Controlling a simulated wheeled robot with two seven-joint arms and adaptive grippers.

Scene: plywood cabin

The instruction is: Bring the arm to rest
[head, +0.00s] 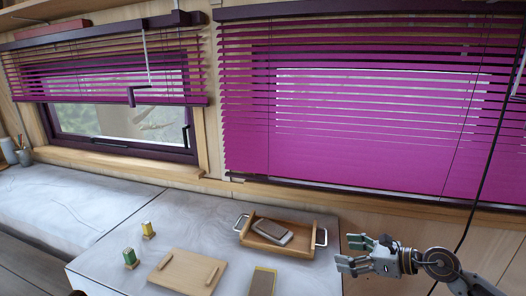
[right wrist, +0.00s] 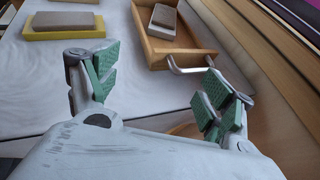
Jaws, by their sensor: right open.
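My right gripper (head: 352,254) is open and empty in the head view, at the lower right, to the right of the wooden tray. In the right wrist view its two green-padded fingers (right wrist: 158,90) stand wide apart with nothing between them. My left gripper does not show in the head view.
A wooden tray (head: 308,229) with metal handles holds a grey-topped block (head: 272,231). A wooden board (head: 187,273), a green-topped piece (head: 130,258), a yellow-topped piece (head: 148,230) and a yellow-edged block (head: 262,281) rest on the pale counter (head: 205,215). Blinds (head: 350,130) hang behind.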

